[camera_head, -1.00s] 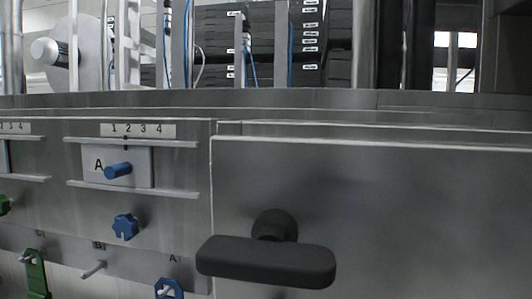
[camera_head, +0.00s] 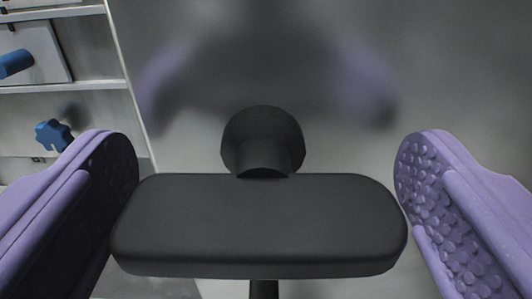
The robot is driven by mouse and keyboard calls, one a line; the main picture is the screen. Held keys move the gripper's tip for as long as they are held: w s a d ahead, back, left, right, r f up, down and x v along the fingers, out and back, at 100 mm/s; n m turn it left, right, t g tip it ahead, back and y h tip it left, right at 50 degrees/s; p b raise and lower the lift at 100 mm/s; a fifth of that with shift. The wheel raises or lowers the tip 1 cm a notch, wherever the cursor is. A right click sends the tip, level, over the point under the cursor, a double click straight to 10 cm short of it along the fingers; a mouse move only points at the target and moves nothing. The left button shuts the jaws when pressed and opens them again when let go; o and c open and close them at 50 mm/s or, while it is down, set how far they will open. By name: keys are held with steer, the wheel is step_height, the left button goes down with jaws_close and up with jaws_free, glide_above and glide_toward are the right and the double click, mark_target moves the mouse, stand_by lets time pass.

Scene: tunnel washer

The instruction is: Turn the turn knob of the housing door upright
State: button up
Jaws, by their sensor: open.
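The turn knob (camera_head: 258,225) is a black bar with rounded ends on a round black hub (camera_head: 262,140), fixed to the grey metal housing door (camera_head: 230,50). The bar lies level, crosswise in the picture. My gripper (camera_head: 266,215) has two purple, studded fingers, one beyond each end of the bar. The fingers are open and the bar is between them. The left fingertip is very close to the bar's left end and overlaps it in the picture; I cannot tell whether it touches. The right fingertip is close to the right end.
At the left, past the door's edge, are a blue star-shaped knob (camera_head: 54,135), a blue peg (camera_head: 15,64) on a pale sliding plate (camera_head: 48,50), and metal rails (camera_head: 60,87). The door face around the knob is flat and clear.

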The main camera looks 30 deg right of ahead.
steer(key=c, duration=1)
steer(key=shift+n, duration=0.3)
steer(key=n+b, duration=0.1)
steer(key=n, duration=0.2)
steer(key=shift+w+a+b, duration=0.1)
steer(key=shift+a+b, duration=0.05)
steer(key=shift+b, duration=0.15)
steer(key=n, duration=0.5)
steer(key=shift+b, duration=0.3)
steer(key=n, duration=0.5)
steer(key=shift+f+n+p, duration=0.1)
steer(key=shift+n+p, duration=0.45)
steer(key=shift+n, duration=1.55)
